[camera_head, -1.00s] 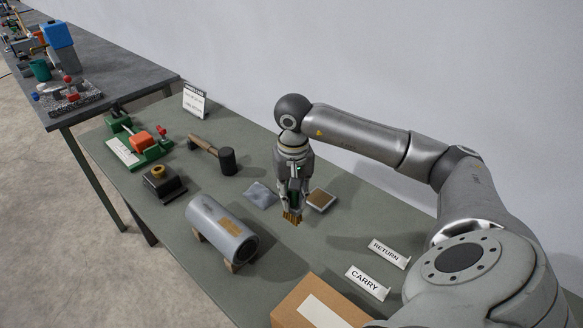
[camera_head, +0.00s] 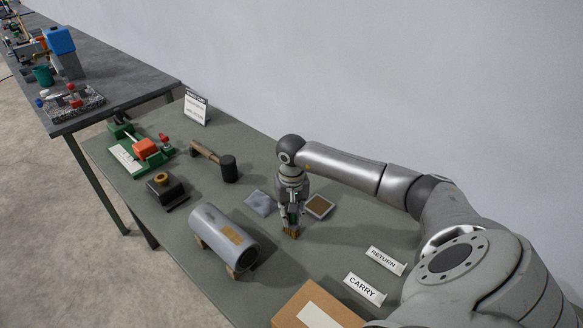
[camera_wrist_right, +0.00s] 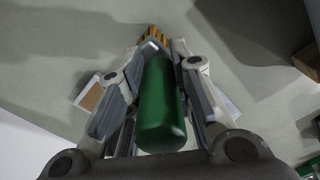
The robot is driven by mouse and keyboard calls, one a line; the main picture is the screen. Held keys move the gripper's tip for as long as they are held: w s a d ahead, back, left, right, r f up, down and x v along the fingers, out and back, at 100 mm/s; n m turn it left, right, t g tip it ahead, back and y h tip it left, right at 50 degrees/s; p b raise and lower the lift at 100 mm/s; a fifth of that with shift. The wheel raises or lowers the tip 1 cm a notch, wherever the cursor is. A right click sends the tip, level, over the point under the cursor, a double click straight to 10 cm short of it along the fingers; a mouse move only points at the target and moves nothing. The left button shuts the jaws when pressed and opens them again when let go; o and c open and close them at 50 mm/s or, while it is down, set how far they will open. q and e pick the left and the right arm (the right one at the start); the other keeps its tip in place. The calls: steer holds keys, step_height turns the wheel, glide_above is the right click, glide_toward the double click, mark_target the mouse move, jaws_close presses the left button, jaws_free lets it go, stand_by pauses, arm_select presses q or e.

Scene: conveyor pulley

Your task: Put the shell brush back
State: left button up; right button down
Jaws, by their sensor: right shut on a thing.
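The shell brush shows tan bristles (camera_head: 291,233) in the head view, just below my right gripper (camera_head: 291,219). In the right wrist view its green handle (camera_wrist_right: 162,105) lies between the two fingers of my right gripper (camera_wrist_right: 158,90), with the bristles past the fingertips. The right gripper is shut on the brush and holds it bristles down, low over the green-grey table (camera_head: 330,262). I cannot tell whether the bristles touch the table. My left gripper is not in view.
A square brown-faced pad (camera_head: 320,206) and a grey pouch (camera_head: 259,203) lie beside the gripper. A grey cylinder (camera_head: 220,236) rests on supports to the left. RETURN (camera_head: 385,261) and CARRY (camera_head: 364,289) signs and a cardboard box (camera_head: 285,308) stand nearer. Table around the bristles is clear.

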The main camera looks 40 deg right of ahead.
steer(key=shift+f, duration=0.15)
steer(key=c, duration=1.3)
jaws_free()
steer(key=shift+o, duration=0.2)
step_height(320, 180, up, 11)
steer(key=b, duration=0.3)
steer(key=shift+r, duration=0.7)
